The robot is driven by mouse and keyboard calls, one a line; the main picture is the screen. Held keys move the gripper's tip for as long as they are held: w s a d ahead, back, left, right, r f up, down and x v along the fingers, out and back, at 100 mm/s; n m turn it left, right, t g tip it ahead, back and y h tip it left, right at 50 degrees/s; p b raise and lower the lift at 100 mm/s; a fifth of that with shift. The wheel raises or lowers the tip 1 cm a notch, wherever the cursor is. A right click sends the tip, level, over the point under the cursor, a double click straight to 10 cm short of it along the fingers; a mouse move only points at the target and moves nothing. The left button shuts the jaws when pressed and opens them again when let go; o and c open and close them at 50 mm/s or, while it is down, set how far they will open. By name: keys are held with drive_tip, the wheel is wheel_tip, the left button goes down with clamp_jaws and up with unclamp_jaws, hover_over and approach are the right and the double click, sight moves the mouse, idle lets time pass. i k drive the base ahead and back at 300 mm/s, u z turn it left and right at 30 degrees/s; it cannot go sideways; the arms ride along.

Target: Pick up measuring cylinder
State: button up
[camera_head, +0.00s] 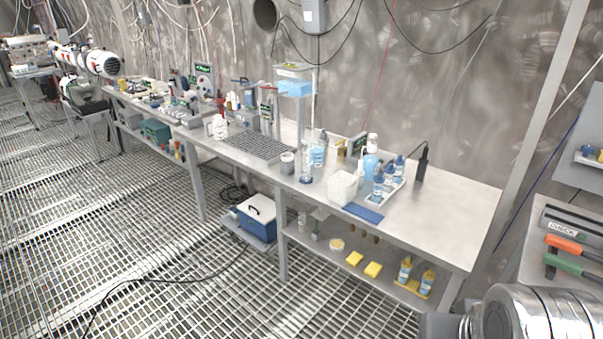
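What looks like the measuring cylinder (306,168) stands upright on the steel bench, near its front edge around the middle of the picture. It is narrow and clear with a blue base, and is small in this view, so its details are hard to tell. Shiny rounded metal parts at the bottom right appear to be my arm. My gripper's fingers do not show.
A grey beaker (287,163) stands left of the cylinder and a labelled bottle (319,153) close behind it. A white box (343,188) and a bottle tray (397,190) are to the right. The bench's right end (455,205) is clear. A blue cooler (257,218) sits below.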

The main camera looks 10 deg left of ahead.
sight(307, 178)
drive_tip(key=k, duration=0.35)
drive_tip(key=u, duration=0.15)
drive_tip(key=i, duration=0.45)
drive_tip(key=u, duration=0.8)
drive_tip(key=i, duration=0.6)
drive_tip(key=u, duration=0.55)
drive_tip(key=i, duration=1.5)
drive_tip(key=z, duration=0.55)
drive_tip(key=i, duration=0.45)
drive_tip(key=z, duration=0.2)
